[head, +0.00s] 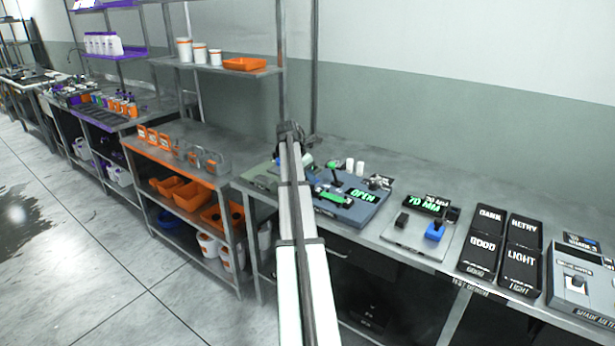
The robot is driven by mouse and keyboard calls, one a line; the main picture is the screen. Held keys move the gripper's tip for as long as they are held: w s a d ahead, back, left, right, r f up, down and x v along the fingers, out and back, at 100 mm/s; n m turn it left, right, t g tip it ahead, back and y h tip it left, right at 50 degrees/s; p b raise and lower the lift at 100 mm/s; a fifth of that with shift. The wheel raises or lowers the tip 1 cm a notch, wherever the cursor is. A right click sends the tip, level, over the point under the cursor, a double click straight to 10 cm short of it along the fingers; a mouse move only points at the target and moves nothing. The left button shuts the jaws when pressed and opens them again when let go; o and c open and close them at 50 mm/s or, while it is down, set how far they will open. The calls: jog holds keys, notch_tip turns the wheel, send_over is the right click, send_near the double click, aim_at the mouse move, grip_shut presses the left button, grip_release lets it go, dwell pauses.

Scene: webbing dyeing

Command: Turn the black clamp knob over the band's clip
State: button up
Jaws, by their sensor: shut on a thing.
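A blue-grey clamp device (366,212) stands on the steel bench just right of my arm. Its small display (362,195) reads OPEN in green. A bright green strip (332,196), perhaps the band, lies across its left part. The clip cannot be made out. My arm reaches up past the device's left side. My gripper's fingertips are hidden behind the arm, and what they touch does not show.
Right of the device are a light panel with a 70 MM display (427,203) and blue block (435,232), several black labelled trays (480,254) and a grey meter (583,283). An orange-edged rack (170,159) stands left. Bench space behind the trays is clear.

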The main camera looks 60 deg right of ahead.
jog(key=m, duration=0.2)
jog(key=m+g+y, duration=0.1)
jog(key=m, duration=0.1)
jog(key=shift+w+d+g, duration=0.15)
jog(key=shift+w+g, duration=0.05)
jog(key=shift+g, duration=0.1)
jog(key=m+y, duration=0.1)
jog(key=m, duration=0.3)
jog(key=shift+d+g, duration=0.1)
jog(key=shift+g, duration=0.2)
jog(key=m+y, duration=0.1)
jog(key=m, duration=0.3)
jog(key=shift+d+m+g+y, duration=0.1)
jog(key=shift+m+g+y, duration=0.2)
jog(key=shift+g+y, duration=0.1)
jog(key=shift+m+y, duration=0.6)
jog(key=shift+m, duration=0.9)
jog(key=o, duration=1)
jog(key=shift+o, duration=0.2)
